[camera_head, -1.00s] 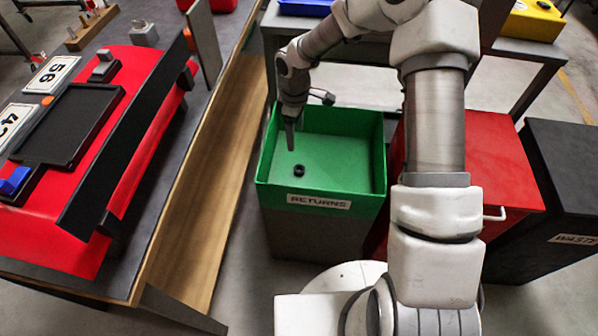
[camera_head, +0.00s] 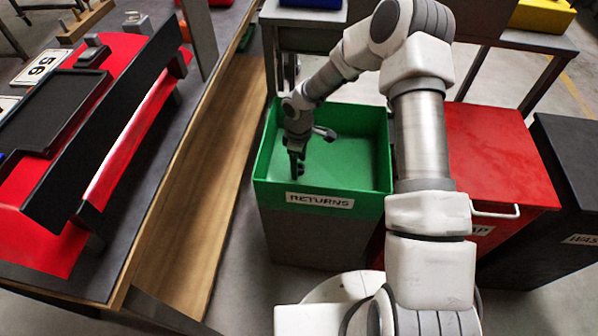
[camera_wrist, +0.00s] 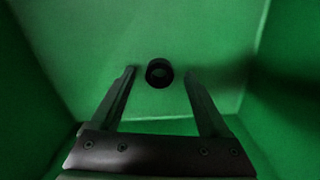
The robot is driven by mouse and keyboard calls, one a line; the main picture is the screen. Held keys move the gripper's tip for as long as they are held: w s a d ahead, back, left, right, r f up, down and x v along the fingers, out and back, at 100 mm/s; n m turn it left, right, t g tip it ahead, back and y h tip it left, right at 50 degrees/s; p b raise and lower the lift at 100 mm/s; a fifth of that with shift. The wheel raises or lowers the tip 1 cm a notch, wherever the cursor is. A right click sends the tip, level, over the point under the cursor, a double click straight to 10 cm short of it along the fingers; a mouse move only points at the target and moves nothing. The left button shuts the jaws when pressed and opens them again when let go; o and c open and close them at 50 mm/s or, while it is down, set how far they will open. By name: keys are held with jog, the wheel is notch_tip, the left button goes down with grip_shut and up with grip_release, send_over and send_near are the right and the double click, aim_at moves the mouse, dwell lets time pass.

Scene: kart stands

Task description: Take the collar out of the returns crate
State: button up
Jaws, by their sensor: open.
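The collar (camera_wrist: 159,73) is a small black ring lying on the floor of the green returns crate. In the head view the collar (camera_head: 300,169) is mostly hidden behind my gripper, near the crate's left front. The returns crate (camera_head: 322,201) has green walls and a white RETURNS label on its front. My gripper (camera_head: 295,174) reaches down into the crate. In the wrist view my gripper (camera_wrist: 159,75) is open, with one finger on each side of the collar and nothing held. Whether the fingertips are level with the collar I cannot tell.
A red bin (camera_head: 495,160) stands right of the crate, with a black waste bin (camera_head: 575,190) beyond it. A workbench (camera_head: 150,210) with a red panel is on the left. A grey table (camera_head: 500,35) stands behind. The rest of the crate floor looks clear.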

jog(key=shift+f, duration=0.3)
grip_shut()
jog(key=shift+r, duration=0.1)
